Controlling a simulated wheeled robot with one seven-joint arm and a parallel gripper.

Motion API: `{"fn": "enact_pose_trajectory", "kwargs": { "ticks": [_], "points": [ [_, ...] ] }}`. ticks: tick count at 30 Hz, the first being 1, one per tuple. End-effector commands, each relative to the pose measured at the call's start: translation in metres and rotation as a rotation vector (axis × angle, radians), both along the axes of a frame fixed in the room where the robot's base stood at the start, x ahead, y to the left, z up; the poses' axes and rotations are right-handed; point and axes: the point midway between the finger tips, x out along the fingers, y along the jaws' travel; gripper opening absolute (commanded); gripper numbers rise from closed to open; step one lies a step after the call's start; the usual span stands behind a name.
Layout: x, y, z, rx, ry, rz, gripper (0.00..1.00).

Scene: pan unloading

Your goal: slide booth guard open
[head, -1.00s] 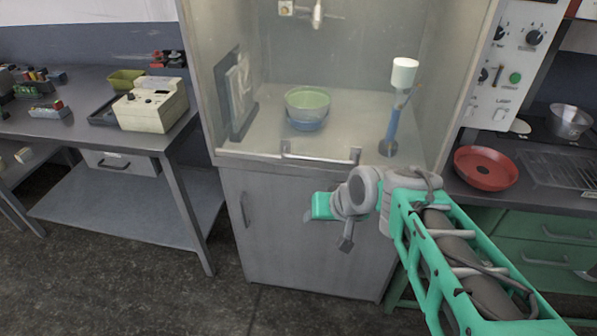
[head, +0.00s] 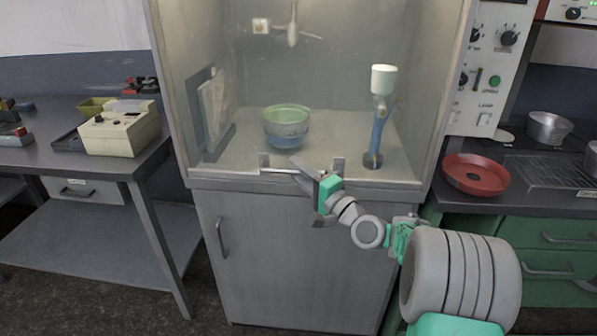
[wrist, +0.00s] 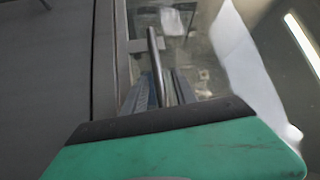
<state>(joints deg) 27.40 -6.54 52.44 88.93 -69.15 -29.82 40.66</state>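The booth guard (head: 230,110) is a clear pane across the front of the booth, its lower edge down near the sill. Its handle is a horizontal metal bar (head: 280,170) held by two brackets. My gripper (head: 308,172) is at the right part of this bar. In the wrist view the bar (wrist: 153,45) runs in between the two fingers (wrist: 160,90) of my gripper, with a finger on each side. Whether the fingers press on the bar cannot be made out.
Behind the pane stand stacked green and blue bowls (head: 287,125), a blue stand with a white top (head: 377,135) and a leaning panel (head: 212,110). A red pan (head: 476,175) lies on the right counter. A bench (head: 60,160) with a beige device (head: 120,130) is at left.

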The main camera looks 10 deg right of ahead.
Motion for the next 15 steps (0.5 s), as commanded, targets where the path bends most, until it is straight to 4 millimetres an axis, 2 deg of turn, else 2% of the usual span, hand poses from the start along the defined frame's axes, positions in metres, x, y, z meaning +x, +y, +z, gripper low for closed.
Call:
{"fn": "enact_pose_trajectory", "kwargs": {
  "ticks": [6, 15],
  "points": [
    [0.0002, 0.0, -0.0001, -0.001, 0.0, 0.0, 0.32],
    [0.0, 0.0, -0.0002, -0.001, 0.0, 0.0, 0.08]
  ]
}}
